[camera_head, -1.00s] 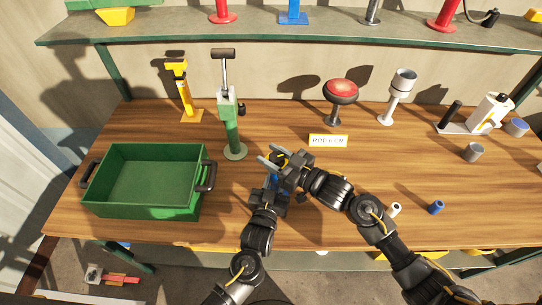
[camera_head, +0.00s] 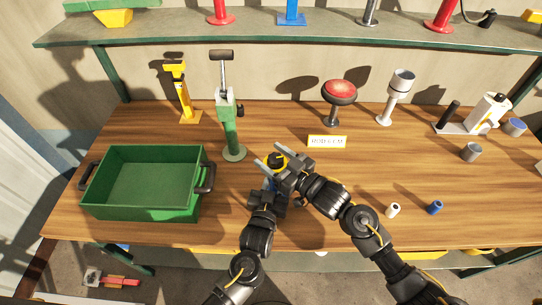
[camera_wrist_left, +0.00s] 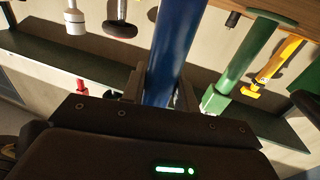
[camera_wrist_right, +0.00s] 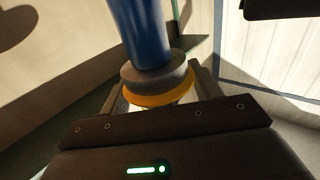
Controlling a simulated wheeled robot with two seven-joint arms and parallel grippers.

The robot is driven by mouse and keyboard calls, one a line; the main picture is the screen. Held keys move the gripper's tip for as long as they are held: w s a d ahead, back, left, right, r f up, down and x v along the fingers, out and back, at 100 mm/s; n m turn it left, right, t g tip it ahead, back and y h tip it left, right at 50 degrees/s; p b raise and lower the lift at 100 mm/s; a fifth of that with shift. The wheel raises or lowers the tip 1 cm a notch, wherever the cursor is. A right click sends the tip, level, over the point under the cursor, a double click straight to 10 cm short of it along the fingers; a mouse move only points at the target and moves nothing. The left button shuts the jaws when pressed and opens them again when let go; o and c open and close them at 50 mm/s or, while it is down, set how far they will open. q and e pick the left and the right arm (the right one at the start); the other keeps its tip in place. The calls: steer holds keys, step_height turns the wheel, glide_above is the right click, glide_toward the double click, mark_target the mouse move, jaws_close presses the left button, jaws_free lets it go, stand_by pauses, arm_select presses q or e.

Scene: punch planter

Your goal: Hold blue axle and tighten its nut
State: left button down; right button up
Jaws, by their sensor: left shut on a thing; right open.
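The blue axle (camera_wrist_left: 174,45) stands between the fingers of my left gripper (camera_wrist_left: 155,95), which is shut on it. In the head view my left gripper (camera_head: 266,195) is low, close to the tabletop, and hides most of the axle. The nut, a dark disc with a yellow ring (camera_wrist_right: 160,85), sits at the end of the blue axle in the right wrist view. My right gripper (camera_wrist_right: 165,92) is open, with one finger to either side of the nut. In the head view the right gripper (camera_head: 274,160) reaches over the yellow and black nut above the left gripper.
A green bin (camera_head: 140,209) is at the left. A green press (camera_head: 234,140) and a yellow stand (camera_head: 183,95) stand behind. A red-topped button stand (camera_head: 339,95), a label (camera_head: 327,141) and a grey-white stand (camera_head: 395,100) are right. A white roller (camera_head: 393,210) and a blue roller (camera_head: 434,208) lie front right.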

steer(key=v, duration=1.1)
steer(key=shift+s+d, duration=0.2)
steer(key=shift+d, duration=0.05)
steer(key=v, duration=1.2)
